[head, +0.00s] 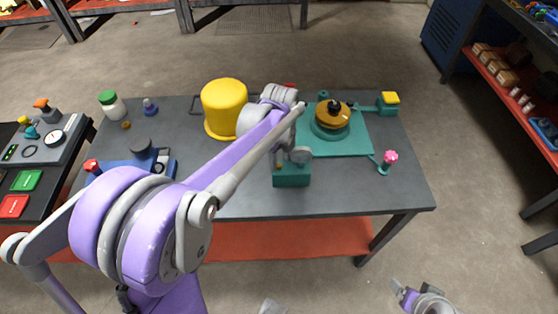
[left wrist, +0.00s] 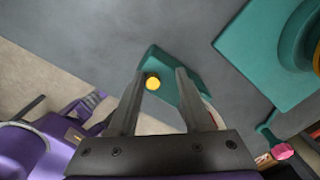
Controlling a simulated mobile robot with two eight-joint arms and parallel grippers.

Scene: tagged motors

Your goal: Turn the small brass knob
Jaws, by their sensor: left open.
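The small brass knob (left wrist: 152,84) shows as a round yellow disc on a teal box (left wrist: 157,62) in the left wrist view. The teal box (head: 291,178) stands near the table's front edge in the head view. My left gripper (left wrist: 160,75) is open and empty, its two fingers pointing at the box. In that view the knob appears between the fingers, nearer the left one. I cannot tell whether the fingertips reach it. In the head view my left arm hides part of this area. What seems to be my right gripper (head: 402,291) is low at right, away from the table.
Behind the box is a teal plate (head: 355,142) with a round brass-coloured motor (head: 332,114), a pink knob (head: 390,157) and a yellow-topped block (head: 389,102). A yellow cylinder (head: 224,107) stands left. The tabletop's front right (head: 400,195) is clear.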

